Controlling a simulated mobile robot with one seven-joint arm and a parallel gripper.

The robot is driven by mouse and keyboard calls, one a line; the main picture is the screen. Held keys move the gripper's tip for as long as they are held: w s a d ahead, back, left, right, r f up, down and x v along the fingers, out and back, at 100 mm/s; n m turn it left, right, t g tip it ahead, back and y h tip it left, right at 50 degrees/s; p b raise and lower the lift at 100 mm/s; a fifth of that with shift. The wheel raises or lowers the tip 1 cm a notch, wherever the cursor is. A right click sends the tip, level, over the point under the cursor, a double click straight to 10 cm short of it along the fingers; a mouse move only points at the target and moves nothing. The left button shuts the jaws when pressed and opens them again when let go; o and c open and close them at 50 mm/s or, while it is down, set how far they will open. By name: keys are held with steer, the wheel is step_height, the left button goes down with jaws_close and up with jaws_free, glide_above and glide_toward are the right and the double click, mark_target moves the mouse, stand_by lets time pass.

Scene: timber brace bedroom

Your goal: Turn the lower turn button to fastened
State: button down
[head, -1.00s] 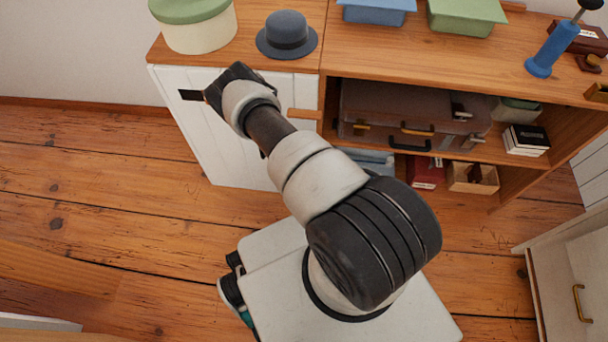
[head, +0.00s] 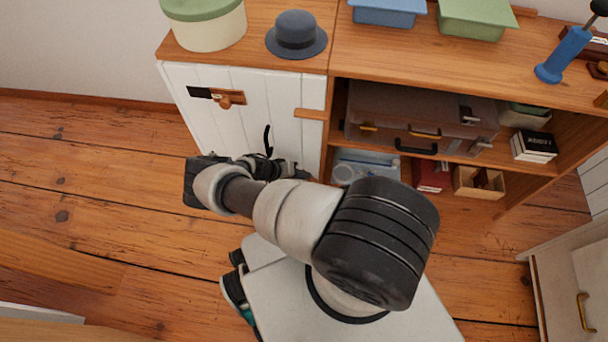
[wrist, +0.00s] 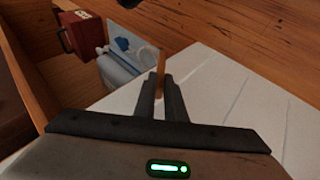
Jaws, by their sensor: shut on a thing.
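The white plank door (head: 215,125) of the cabinet stands at the left in the head view. The upper turn button (head: 311,114), a wooden bar, lies level at the door's right edge, across towards the post. My gripper (head: 298,172) is lower down at the door, largely hidden by my own wrist. In the wrist view, my gripper's dark fingers (wrist: 160,92) are shut on a thin wooden piece, apparently the lower turn button (wrist: 160,62). The head view hides this button, so I cannot tell its exact angle to the door edge.
A dark plate with a wooden knob (head: 224,98) is on the door's upper left. Open shelves to the right hold a brown suitcase (head: 400,112), a red box (head: 430,174) and a wooden box (head: 480,182). A hat (head: 296,36) stands on top. Floor at left is clear.

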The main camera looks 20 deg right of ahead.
steer(key=shift+w+a+f+g+h, duration=0.1)
steer(key=shift+a+f+g+h, duration=0.05)
steer(key=shift+g+h, duration=0.2)
stand_by(0.4)
steer(key=c, duration=1.8)
jaws_free()
steer(key=shift+a, duration=0.1)
steer(key=shift+w+a+r, duration=0.15)
steer(key=shift+a, duration=1.95)
steer(key=shift+w+a+r, duration=0.1)
steer(key=shift+a, duration=2.05)
steer(key=shift+w+a+r, duration=0.15)
steer(key=shift+a, duration=1.95)
